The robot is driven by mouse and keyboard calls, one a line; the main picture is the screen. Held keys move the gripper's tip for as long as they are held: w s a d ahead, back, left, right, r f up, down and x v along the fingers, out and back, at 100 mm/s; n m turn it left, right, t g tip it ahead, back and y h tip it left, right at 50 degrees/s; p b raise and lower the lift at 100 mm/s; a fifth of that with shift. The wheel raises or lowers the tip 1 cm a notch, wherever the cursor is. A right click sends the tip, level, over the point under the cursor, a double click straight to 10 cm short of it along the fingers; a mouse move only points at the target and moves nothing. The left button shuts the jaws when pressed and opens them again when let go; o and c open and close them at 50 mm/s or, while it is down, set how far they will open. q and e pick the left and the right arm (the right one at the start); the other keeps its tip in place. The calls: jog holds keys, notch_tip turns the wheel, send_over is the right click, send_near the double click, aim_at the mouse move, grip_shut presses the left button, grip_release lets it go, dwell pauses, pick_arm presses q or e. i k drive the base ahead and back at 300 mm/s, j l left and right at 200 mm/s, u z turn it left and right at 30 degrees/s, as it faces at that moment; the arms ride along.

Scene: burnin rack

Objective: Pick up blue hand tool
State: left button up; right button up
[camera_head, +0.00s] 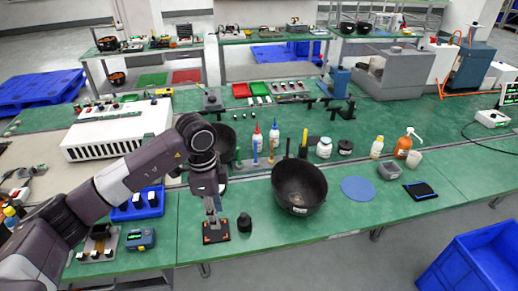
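My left arm reaches in from the left, and its gripper (212,206) points down over the green bench, just above a small black pad with orange corners (216,232). The fingers are small and grey, and I cannot tell whether they are open or shut or hold anything. No blue hand tool can be made out for certain. A small blue device (140,239) sits on the bench to the left of the gripper. A flat black item with blue edging (421,191) lies at the right. My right gripper is not in view.
A black bowl (299,187) stands right of the gripper, with a small black knob-like part (244,223) between them. Bottles (274,140) stand behind. A blue tray (137,204) is at the left and a blue crate (474,260) at the lower right. The bench's front right is fairly clear.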

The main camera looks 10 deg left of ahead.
aim_at(255, 163)
jog(key=i, duration=1.55)
